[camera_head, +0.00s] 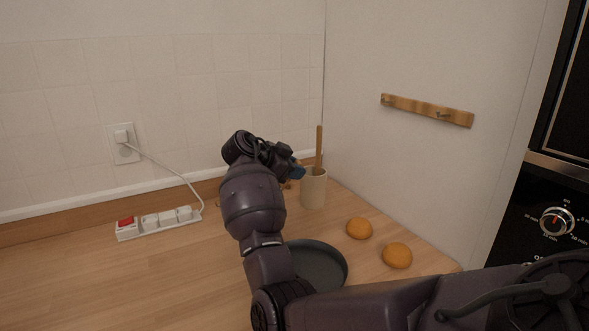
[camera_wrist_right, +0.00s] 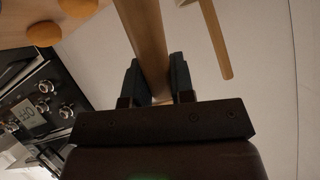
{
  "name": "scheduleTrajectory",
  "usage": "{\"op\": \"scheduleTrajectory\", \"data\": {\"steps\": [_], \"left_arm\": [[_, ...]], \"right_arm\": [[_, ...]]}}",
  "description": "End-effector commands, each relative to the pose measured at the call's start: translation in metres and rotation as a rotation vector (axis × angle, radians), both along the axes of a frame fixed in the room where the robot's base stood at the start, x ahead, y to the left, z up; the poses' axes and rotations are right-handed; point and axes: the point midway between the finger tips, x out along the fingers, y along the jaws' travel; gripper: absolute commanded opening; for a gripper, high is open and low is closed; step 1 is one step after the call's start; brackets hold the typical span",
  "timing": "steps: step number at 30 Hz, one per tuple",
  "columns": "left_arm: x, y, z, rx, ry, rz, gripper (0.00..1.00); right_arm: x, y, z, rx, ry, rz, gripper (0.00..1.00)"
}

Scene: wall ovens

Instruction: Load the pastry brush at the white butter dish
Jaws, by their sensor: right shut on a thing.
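My right gripper (camera_head: 297,172) is beside a beige crock (camera_head: 313,189) at the back right of the counter. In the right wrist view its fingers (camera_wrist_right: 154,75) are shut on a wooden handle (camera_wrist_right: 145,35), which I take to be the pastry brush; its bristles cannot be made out. Another wooden handle (camera_head: 319,148) stands up out of the crock, and a wooden stick also shows right of my fingers in the wrist view (camera_wrist_right: 216,42). I cannot make out the white butter dish in either view. My left gripper is not in view.
A dark round pan (camera_head: 325,262) lies partly behind my right arm. Two orange-brown buns (camera_head: 359,228) (camera_head: 397,255) sit right of it. A power strip (camera_head: 158,223) with a cord lies at the left. A wooden hook rail (camera_head: 427,110) and oven (camera_head: 540,205) are at the right.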

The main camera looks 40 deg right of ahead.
Motion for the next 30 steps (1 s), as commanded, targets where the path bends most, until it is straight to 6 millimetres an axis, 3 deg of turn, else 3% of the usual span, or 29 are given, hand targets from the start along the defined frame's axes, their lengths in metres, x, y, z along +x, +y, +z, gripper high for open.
{"op": "scheduleTrajectory", "data": {"steps": [30], "left_arm": [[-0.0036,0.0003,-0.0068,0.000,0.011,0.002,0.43]], "right_arm": [[0.0001,0.0000,-0.0079,0.000,0.000,0.000,0.00]]}}
